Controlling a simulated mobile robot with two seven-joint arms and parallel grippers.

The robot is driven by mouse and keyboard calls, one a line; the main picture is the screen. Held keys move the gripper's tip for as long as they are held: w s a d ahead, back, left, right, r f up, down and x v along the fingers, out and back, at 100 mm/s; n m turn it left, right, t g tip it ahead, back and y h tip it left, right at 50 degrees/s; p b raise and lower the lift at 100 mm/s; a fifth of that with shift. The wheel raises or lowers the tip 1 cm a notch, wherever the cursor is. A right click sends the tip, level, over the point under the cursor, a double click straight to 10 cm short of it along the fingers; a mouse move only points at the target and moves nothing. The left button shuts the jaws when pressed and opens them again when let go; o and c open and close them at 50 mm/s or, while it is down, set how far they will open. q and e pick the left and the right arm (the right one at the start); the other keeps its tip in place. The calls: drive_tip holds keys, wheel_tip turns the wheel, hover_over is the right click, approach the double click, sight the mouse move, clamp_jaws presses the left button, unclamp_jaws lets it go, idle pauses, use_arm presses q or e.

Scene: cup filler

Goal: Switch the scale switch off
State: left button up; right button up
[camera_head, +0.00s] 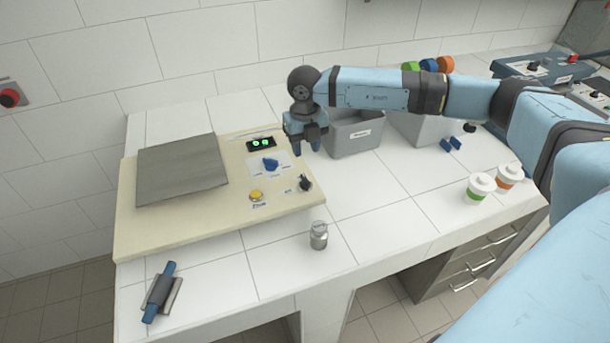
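The scale is a cream board (140,225) with a grey square weighing plate (182,170) on its left part. A small black display (261,144) shows green lit marks. Below it are a blue knob (270,164) on a white label and a yellow button (256,195). A black switch (305,183) stands at the board's right edge; its position is too small to tell. My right gripper (307,149) points down with its fingers apart and nothing between them. It appears above and behind the black switch, apart from it. My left gripper is not in view.
Grey bins (356,136) stand behind and right of my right gripper. A small metal-lidded jar (319,235) is in front of the board. A blue-handled tool (160,291) lies at front left. Two lidded cups (481,187) (508,177) stand at right.

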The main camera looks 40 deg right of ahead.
sight(305, 178)
wheel_tip(305, 178, down, 11)
drive_tip(key=shift+r+p, duration=0.15)
drive_tip(key=shift+p, duration=0.45)
clamp_jaws()
